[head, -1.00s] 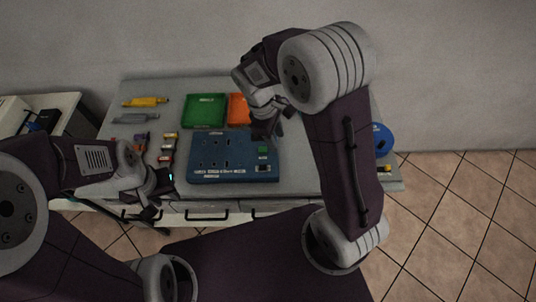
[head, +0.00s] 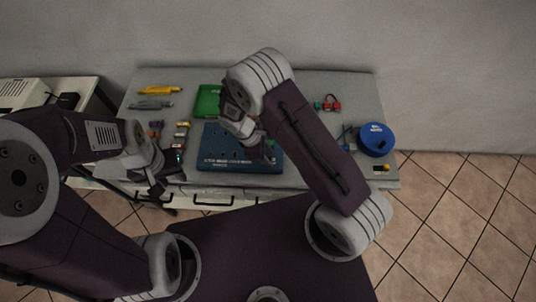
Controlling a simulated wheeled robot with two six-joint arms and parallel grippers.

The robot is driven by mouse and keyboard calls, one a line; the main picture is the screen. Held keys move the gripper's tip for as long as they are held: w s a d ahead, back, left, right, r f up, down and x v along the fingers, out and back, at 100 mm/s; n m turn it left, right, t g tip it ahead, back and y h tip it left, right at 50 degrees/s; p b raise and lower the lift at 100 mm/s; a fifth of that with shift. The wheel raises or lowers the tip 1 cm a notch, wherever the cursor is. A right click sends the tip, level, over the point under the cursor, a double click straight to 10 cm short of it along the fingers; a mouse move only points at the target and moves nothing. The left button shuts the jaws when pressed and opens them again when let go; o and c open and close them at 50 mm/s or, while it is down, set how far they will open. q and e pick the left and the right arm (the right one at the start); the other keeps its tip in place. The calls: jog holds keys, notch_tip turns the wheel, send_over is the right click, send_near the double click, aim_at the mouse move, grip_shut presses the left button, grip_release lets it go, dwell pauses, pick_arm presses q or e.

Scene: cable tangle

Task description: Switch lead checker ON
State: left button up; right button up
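The lead checker (head: 214,141) is a blue panel on the table with dark slots and pale lettering along its front edge. My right gripper (head: 268,155) is over its right part, low and close to the surface. It hides the area where a small green part showed earlier, so I cannot see the switch or whether the fingers touch it. The opening between its fingers is not clear. My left gripper (head: 160,184) hangs near the table's front left edge, left of the lead checker. Its fingers are dark and small, and I see nothing clearly held.
A green tray (head: 207,101) stands behind the checker, partly hidden by my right arm. A yellow tool (head: 160,90) and a grey tool (head: 152,104) lie at the back left. A blue reel (head: 376,138) and red connectors (head: 333,104) lie on the right.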

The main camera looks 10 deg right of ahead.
jog(key=shift+d+f, duration=0.15)
jog(key=shift+f, duration=0.05)
grip_shut()
jog(key=shift+s+d+r+y, duration=0.1)
jog(key=shift+r+y, duration=0.05)
jog(key=shift+y, duration=0.15)
jog(key=y+p, duration=0.1)
jog(key=p, duration=0.1)
jog(key=y+p, duration=0.1)
jog(key=p, duration=0.1)
jog(key=shift+s+d+t+y, duration=0.2)
jog(key=shift+d+t+y, duration=0.2)
jog(key=shift+w, duration=0.1)
jog(key=shift+f, duration=0.2)
grip_release()
